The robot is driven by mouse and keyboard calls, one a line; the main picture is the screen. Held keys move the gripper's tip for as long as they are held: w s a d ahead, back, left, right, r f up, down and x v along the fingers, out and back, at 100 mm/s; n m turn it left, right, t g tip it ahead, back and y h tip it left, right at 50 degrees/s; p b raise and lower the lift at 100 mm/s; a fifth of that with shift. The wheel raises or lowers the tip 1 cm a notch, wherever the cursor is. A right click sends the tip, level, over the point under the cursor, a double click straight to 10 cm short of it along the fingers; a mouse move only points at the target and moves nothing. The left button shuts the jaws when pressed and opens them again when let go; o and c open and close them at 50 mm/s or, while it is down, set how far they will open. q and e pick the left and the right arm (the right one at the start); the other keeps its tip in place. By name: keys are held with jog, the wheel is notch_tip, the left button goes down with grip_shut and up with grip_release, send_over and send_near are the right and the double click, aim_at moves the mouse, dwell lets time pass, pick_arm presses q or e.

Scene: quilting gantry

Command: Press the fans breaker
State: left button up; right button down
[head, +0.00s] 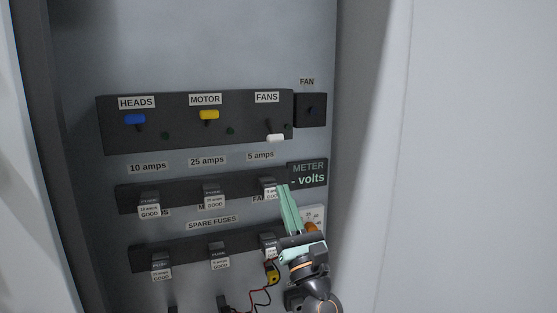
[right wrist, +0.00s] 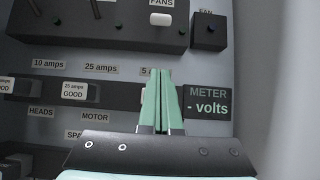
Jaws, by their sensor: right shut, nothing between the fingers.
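The fans breaker is a white-tipped toggle (head: 275,138) under the FANS label on the dark breaker panel (head: 180,143); its lever is tilted down. It also shows in the right wrist view (right wrist: 160,19), above my fingertips. My right gripper (head: 283,187) is shut and empty, with its green fingers pointing up just below the 5 amps label. The fingertips are below the fans breaker and apart from it in the picture. They partly cover the 5 amp fuse (head: 270,190). My left gripper is not in view.
A blue heads toggle (head: 135,119) and a yellow motor toggle (head: 209,115) sit left on the same panel. A fan box (head: 311,110) adjoins at right. A meter display (head: 308,174) is beside my fingers. Fuse rows and red and black wires (head: 262,294) lie below.

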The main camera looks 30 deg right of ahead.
aim_at(271, 130)
jog(key=p+x, duration=0.2)
jog(key=x, duration=0.7)
jog(key=shift+w+r, duration=0.2)
jog(key=shift+r, duration=0.05)
jog(key=p, duration=0.1)
jog(key=s+r+p, duration=0.1)
jog(key=p, duration=0.1)
jog(key=shift+s+a+r, duration=0.15)
jog(key=shift+s+r, duration=0.05)
jog(key=shift+r, duration=0.15)
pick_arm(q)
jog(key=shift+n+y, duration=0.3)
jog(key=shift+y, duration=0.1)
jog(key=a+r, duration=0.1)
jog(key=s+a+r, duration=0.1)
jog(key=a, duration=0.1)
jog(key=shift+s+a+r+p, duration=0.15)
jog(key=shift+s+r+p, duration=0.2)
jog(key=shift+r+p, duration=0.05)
pick_arm(e)
jog(key=shift+s+a+r, duration=0.1)
jog(key=shift+s, duration=0.3)
jog(key=shift+s+a+r, duration=0.1)
jog(key=shift+s+r, duration=0.05)
jog(key=shift+s, duration=0.2)
